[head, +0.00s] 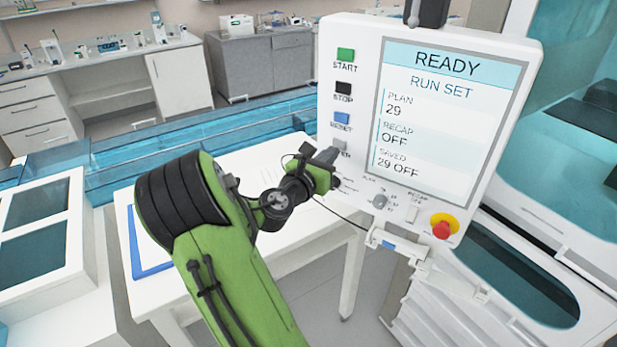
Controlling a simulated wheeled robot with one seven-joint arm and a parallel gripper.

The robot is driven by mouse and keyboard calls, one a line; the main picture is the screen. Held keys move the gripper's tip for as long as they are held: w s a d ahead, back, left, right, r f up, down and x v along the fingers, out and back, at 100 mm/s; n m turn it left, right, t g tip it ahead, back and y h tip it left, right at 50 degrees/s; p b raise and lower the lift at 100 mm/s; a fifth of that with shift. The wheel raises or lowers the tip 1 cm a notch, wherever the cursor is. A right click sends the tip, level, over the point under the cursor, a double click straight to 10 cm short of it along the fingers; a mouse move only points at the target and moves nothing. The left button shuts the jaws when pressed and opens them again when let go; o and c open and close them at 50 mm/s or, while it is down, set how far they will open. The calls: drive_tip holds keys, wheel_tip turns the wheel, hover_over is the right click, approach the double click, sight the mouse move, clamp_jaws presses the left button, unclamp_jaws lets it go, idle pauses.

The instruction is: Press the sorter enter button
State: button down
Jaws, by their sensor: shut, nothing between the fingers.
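The white sorter panel (361,40) stands upright and tilted at the right of centre. Its left column has a green START button (346,55), a black STOP button (343,88), a blue RESET button (342,118) and a grey enter button (339,145). The enter label is partly hidden by my gripper. My gripper (331,158) is shut and empty, just below and left of the enter button. I cannot tell whether its tips touch the panel. The screen (440,120) reads READY, RUN SET, PLAN 29, RECAP OFF, SAVED 29 OFF.
A grey knob (380,201), a RECAP switch (412,214) and a red stop knob on yellow (444,227) sit low on the panel. A white table (290,243) lies behind my arm. A blue transparent track (230,122) runs behind it.

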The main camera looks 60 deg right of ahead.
drive_tip(key=a+b, duration=0.1)
drive_tip(key=a, duration=1)
drive_tip(key=shift+w+a, duration=0.2)
